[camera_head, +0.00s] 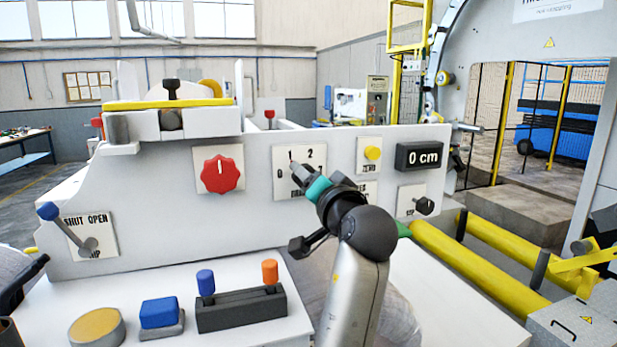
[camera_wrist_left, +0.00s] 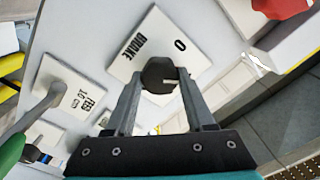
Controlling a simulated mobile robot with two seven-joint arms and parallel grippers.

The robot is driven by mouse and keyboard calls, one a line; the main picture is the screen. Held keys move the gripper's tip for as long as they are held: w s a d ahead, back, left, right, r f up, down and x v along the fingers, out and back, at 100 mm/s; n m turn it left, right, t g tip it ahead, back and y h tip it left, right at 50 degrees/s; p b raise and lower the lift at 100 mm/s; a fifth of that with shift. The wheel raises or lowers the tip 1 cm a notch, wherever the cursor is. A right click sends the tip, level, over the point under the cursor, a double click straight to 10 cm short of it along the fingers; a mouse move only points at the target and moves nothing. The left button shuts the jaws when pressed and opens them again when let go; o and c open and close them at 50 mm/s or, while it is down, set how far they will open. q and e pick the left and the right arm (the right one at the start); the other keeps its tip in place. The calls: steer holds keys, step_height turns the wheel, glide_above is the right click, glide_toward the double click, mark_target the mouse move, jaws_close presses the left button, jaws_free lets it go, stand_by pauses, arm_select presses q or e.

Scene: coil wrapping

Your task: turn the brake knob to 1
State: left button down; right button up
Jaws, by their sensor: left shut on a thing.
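The brake plate (camera_head: 320,163) is a white square on the machine's front panel, marked 0, 1 and 2. It also shows in the left wrist view (camera_wrist_left: 150,30), where BRAKE and 0 can be read. My left gripper (camera_head: 298,172) is at this plate and hides most of the knob in the head view. In the left wrist view the dark round brake knob (camera_wrist_left: 158,72) sits between the two fingertips, and the gripper (camera_wrist_left: 160,82) is shut on it. Which number the knob points to cannot be made out. My right gripper is not in view.
A red knob (camera_head: 220,174) is left of the brake plate. A yellow button (camera_head: 373,153), a 0 cm display (camera_head: 419,156) and a black knob (camera_head: 424,206) are to the right.

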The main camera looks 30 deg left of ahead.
arm_select(q)
steer(key=shift+m, duration=0.7)
steer(key=shift+c, duration=1.3)
jaws_free()
steer(key=shift+f, duration=0.1)
